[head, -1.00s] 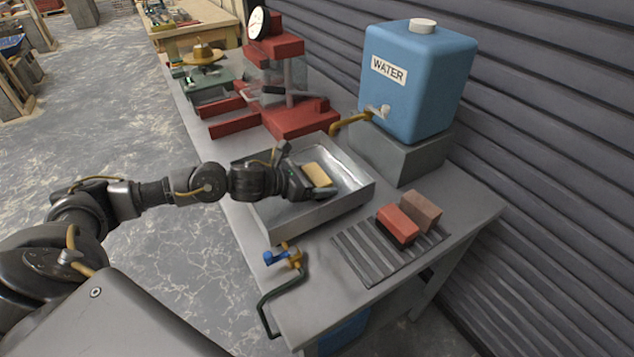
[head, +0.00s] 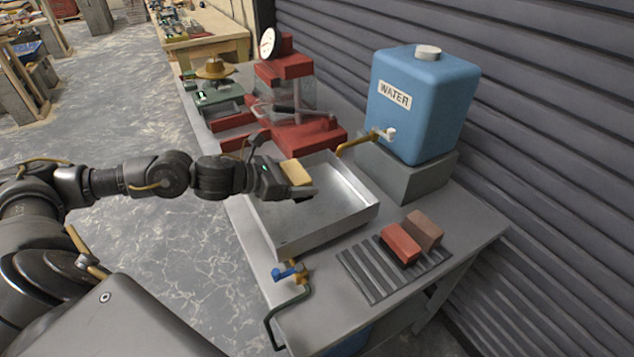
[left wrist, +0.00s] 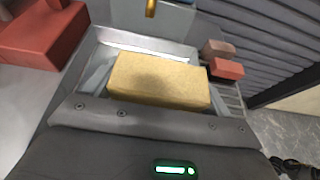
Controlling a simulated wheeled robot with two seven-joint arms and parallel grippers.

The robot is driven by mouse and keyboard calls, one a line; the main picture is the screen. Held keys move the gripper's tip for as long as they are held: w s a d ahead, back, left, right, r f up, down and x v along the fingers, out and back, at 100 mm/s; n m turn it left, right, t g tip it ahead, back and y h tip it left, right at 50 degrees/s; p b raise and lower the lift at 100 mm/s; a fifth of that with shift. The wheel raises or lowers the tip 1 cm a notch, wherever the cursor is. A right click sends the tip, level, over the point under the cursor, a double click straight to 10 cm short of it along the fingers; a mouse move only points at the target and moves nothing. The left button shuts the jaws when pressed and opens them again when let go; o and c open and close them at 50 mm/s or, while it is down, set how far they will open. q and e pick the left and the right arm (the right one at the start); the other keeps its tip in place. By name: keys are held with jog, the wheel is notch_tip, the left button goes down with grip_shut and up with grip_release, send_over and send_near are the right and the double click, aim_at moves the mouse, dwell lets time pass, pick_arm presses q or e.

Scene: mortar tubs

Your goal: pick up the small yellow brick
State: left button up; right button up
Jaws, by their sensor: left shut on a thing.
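The small yellow brick (head: 296,172) is between the fingers of my left gripper (head: 301,188), which is shut on it. Gripper and brick are above the left part of the metal tray (head: 350,212). The brick also shows large in the left wrist view (left wrist: 160,80), with a finger at each end and the tray behind it. My right gripper is in neither view.
A red brick (head: 401,244) and a brown brick (head: 424,228) lie on a ribbed rack (head: 370,279) right of the tray. A blue water tank (head: 420,100) with a brass spout stands behind. A red press (head: 305,135) is beyond the tray. A blue-handled valve (head: 288,272) is at the front.

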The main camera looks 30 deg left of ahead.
aim_at(287, 176)
pick_arm(q)
jog(key=b+v, duration=0.3)
jog(key=v, duration=0.2)
jog(key=shift+s+a, duration=0.25)
jog(key=shift+s, duration=0.05)
jog(key=shift+s+a+r+b, duration=0.2)
jog(key=shift+s+r+b, duration=0.15)
jog(key=shift+s, duration=0.1)
jog(key=shift+r, duration=0.15)
